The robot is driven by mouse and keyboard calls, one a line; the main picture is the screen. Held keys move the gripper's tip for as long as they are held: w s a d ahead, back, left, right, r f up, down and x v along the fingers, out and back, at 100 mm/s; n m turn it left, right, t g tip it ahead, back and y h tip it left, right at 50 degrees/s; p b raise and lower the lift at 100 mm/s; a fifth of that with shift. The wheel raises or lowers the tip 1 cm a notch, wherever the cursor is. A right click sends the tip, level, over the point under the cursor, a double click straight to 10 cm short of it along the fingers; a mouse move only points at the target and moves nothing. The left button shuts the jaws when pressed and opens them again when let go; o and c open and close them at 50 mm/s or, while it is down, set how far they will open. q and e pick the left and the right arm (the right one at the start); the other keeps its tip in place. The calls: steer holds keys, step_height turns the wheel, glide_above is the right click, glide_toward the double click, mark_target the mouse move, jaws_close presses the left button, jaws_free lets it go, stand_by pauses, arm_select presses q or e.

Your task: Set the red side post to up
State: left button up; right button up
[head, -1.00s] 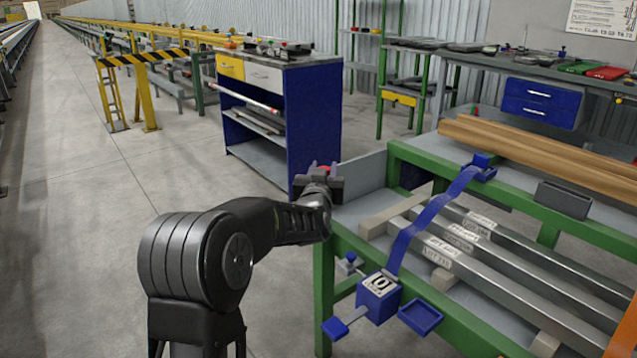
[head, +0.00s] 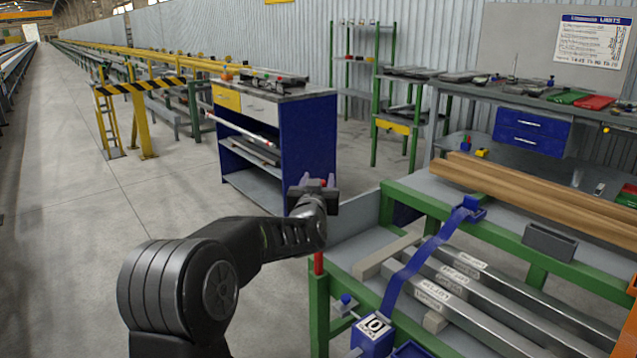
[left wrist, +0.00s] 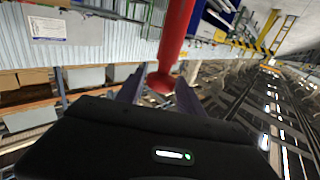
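The red side post (head: 318,263) shows as a short red length at the near left corner of the green-framed table. A red bit (head: 323,183) also shows at my left gripper (head: 318,184), and my arm hides what lies between. In the left wrist view the red post (left wrist: 176,35) runs down from the top edge to a rounded end between the two fingers (left wrist: 160,88). The fingers stand apart on either side of that end, and I see no firm grip; contact is unclear. My right gripper is not in view.
The table (head: 402,200) holds metal bars (head: 480,290) and wooden beams (head: 540,195). A blue strap (head: 425,255) crosses the bars to a blue block marked 10 (head: 373,335). A blue cabinet (head: 312,130) stands behind my gripper. The floor at left is clear.

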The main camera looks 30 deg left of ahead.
arm_select(q)
steer(key=shift+o, duration=0.8)
steer(key=shift+s, duration=0.1)
steer(key=v, duration=0.7)
steer(key=shift+s+d+p, duration=0.2)
steer(key=shift+s+p, duration=0.05)
steer(key=shift+p, duration=0.05)
steer(key=shift+f, duration=0.15)
